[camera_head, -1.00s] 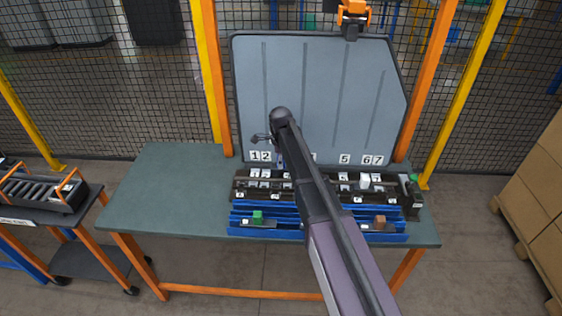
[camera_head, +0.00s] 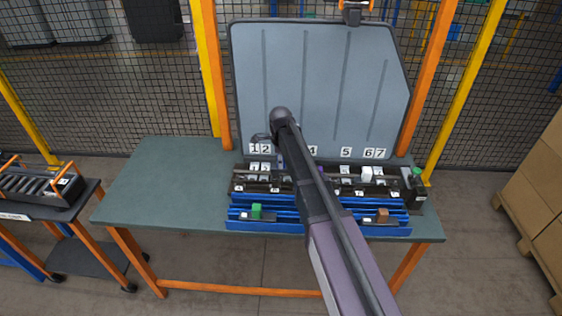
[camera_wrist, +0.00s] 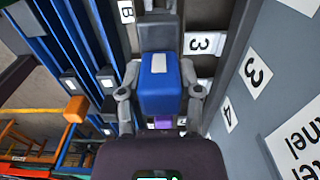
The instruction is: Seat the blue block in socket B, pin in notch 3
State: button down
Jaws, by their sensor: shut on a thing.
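The blue block (camera_wrist: 158,90), with a white patch on top, is held between the two fingers of my gripper (camera_wrist: 160,100) in the wrist view. It is over or in the dark fixture, beside a tag reading 3 (camera_wrist: 198,43); a tag reading B (camera_wrist: 126,11) shows at the top. A grey part (camera_wrist: 157,38) stands directly beyond the block. I cannot tell whether the block touches the socket, and its pin is hidden. In the head view my arm hides the block and most of the gripper, in front of the dark fixture (camera_head: 246,188).
A numbered grey panel (camera_head: 310,80) stands behind the fixture. Blue rails (camera_head: 290,226) in front carry a green block (camera_head: 257,210) and a brown block (camera_head: 382,215). A white block (camera_head: 367,173) sits in the fixture's right part. The table's left side (camera_head: 165,185) is clear.

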aim_at(281, 171)
jog(key=shift+f, duration=0.4)
jog(key=shift+f+b, duration=2.15)
jog(key=shift+b, duration=0.25)
jog(key=shift+c, duration=1)
grip_release()
jog(key=shift+r, duration=0.1)
notch_tip(281, 171, up, 12)
jog(key=p, duration=1.1)
jog(key=shift+f+p, duration=0.25)
jog(key=shift+p, duration=0.05)
